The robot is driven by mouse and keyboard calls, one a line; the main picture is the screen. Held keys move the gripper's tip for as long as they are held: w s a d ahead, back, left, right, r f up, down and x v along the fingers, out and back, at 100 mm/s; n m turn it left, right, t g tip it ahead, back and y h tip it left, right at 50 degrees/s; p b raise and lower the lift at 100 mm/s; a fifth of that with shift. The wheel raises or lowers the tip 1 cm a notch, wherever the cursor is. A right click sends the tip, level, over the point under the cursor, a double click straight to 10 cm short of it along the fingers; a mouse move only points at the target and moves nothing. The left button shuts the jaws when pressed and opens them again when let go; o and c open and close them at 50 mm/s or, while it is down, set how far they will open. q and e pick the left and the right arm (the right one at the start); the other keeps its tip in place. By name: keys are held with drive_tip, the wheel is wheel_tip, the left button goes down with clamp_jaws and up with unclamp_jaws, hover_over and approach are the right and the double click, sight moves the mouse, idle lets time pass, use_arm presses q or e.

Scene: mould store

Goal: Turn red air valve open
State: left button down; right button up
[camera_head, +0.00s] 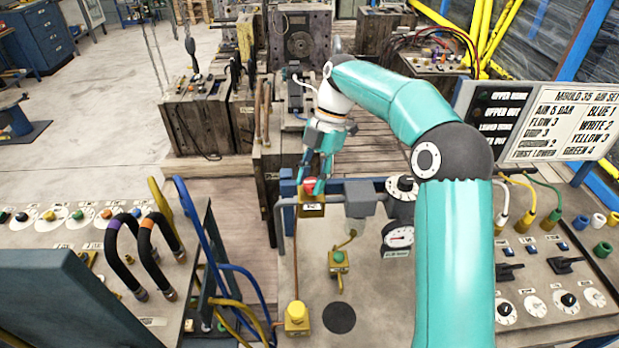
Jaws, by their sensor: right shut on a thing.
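The red air valve (309,183) shows as a small red handle on a brass-coloured body, on the pipework at the back of the middle panel. My right gripper (313,180) reaches down over it from the right arm, with its fingers shut on the red handle. The fingers hide part of the handle, so I cannot tell its exact turn. My left gripper is not in view.
A pressure gauge (398,237) and a round dial (402,188) stand right of the valve, close to my right arm. A yellow-capped fitting (296,317) and a small brass valve (338,260) sit nearer. Blue and yellow hoses (205,240) rise on the left.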

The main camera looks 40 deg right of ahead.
drive_tip(key=shift+w+d+r, duration=0.15)
idle(0.3)
drive_tip(key=o, duration=1.1)
drive_tip(key=shift+o, duration=0.2)
drive_tip(key=v, duration=0.7)
drive_tip(key=shift+w, duration=0.1)
